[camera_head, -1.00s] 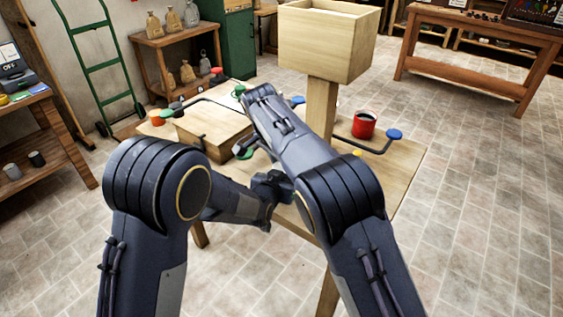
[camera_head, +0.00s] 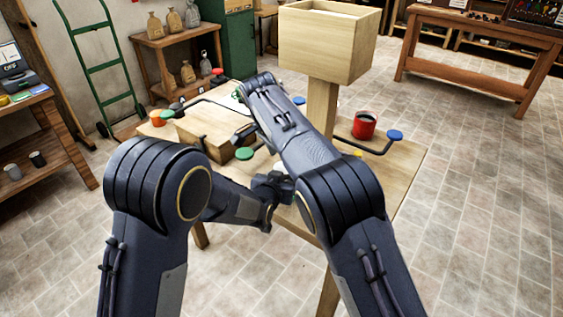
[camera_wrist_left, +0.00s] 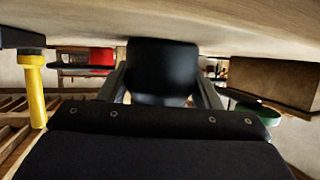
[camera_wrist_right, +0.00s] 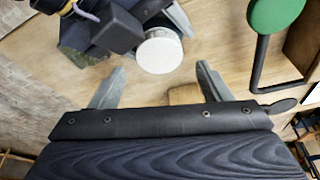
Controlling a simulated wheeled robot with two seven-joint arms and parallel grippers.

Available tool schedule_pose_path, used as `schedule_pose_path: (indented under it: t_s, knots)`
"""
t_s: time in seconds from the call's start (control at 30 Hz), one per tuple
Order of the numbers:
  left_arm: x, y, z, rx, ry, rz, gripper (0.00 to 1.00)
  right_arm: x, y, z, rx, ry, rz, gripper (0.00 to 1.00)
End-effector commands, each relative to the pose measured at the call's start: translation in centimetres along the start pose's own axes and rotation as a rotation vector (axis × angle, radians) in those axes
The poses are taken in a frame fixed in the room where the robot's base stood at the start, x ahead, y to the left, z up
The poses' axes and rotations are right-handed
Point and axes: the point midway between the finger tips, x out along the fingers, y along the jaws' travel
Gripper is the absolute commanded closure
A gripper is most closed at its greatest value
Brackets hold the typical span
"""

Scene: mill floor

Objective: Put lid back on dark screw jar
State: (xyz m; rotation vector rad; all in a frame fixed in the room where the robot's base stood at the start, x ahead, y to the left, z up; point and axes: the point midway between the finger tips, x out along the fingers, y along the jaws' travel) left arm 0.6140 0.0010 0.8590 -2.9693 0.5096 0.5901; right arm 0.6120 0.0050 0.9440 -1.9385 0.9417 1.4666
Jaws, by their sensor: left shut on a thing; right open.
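My left gripper (camera_head: 284,186) is shut on a dark cylinder, which looks like the dark screw jar (camera_wrist_left: 162,68), close to the wooden table. In the right wrist view, a white round face (camera_wrist_right: 160,52) shows beside the left gripper's fingers; I cannot tell if it is the jar's top. My right gripper (camera_wrist_right: 160,70) is open and empty, with its fingertips just short of this white face. In the head view my right arm hides most of the work spot. I cannot make out the lid for certain; a small tan piece (camera_wrist_right: 185,94) shows between the right fingers.
A wooden post with a box (camera_head: 325,45) rises from the table. A green knob on a bent dark rod (camera_wrist_right: 276,14) is close to the right gripper. A red mug (camera_head: 363,126) and blue knob (camera_head: 395,135) are at the right. A wooden block (camera_head: 205,130) stands at the left.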

Motion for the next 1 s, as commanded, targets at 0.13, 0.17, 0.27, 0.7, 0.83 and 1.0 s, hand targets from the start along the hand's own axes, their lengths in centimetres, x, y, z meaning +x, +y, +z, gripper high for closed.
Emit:
schedule_pose_path:
  t_s: [0.13,0.17,0.27,0.7,0.83,1.0]
  knots:
    - [0.0,0.0,-0.1,0.000,0.001,0.000,1.00,-1.5,0.0,-0.5,0.000,0.000,-0.001,0.29]
    - [0.0,0.0,-0.1,0.000,0.001,0.000,1.00,-1.7,0.0,-0.5,0.000,0.000,0.000,0.29]
    - [0.0,0.0,-0.1,0.000,0.001,0.000,1.00,-1.8,0.0,-0.5,0.000,0.000,0.000,0.29]
    - [0.0,0.0,-0.1,0.000,0.002,0.000,1.00,-2.0,-0.2,-0.3,-0.176,-0.013,0.000,0.33]
    - [0.0,0.0,-0.1,0.000,0.002,0.000,1.00,-2.3,-0.5,-0.1,-0.451,-0.031,-0.005,0.33]
    - [0.0,0.0,-0.1,0.000,0.002,0.000,1.00,-2.7,-0.9,0.0,-0.886,-0.057,-0.024,0.33]
